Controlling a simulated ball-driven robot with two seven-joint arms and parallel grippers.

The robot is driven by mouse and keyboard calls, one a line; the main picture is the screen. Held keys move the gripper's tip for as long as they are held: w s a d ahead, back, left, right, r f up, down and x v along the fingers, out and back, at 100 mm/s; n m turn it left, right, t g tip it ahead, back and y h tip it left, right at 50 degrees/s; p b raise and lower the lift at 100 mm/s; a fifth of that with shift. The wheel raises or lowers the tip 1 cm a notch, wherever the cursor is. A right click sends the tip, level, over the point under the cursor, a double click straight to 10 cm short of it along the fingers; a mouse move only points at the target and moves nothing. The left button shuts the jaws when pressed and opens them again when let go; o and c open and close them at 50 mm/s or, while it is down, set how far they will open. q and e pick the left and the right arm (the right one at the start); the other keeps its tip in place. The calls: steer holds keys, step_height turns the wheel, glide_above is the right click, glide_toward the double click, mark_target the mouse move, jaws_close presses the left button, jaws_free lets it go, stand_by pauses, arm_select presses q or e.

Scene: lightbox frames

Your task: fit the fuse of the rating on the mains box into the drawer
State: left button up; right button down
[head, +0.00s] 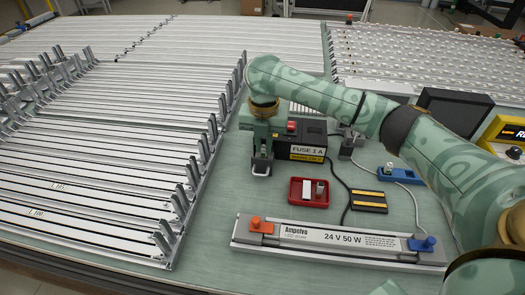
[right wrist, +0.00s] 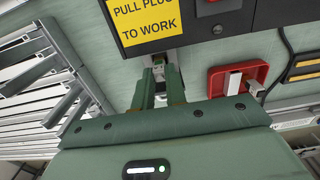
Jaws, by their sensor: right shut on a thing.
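The mains box (head: 314,132) is black with a "FUSE 1 A" label and stands at the middle of the table. My right gripper (head: 261,165) is at the box's left end, pointing down. In the right wrist view its fingers (right wrist: 160,88) are shut on a small pale piece (right wrist: 158,70) that looks like a fuse, mostly hidden between them. A grey metal part, apparently the drawer (right wrist: 170,57), sticks out from the box's edge just beyond the fingertips. I cannot tell whether the piece is inside it. My left gripper is not in view.
A red tray (head: 294,199) holds small pale and grey pieces. A blue tray (head: 412,180) and a black-and-yellow block (head: 369,201) lie to the right. A long 24 V 50 W lamp unit (head: 310,238) lies in front. Metal racks (head: 110,160) fill the left; cables run across the mat.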

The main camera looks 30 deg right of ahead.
mark_target(264, 146)
step_height(264, 146, down, 2)
steer(key=shift+f, duration=0.15)
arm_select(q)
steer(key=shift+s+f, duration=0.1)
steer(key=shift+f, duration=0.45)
arm_select(e)
steer(key=shift+w+r, duration=0.1)
steer(key=shift+r, duration=0.15)
steer(key=c, duration=1.4)
jaws_free()
steer(key=shift+f, duration=0.15)
steer(key=shift+c, duration=0.2)
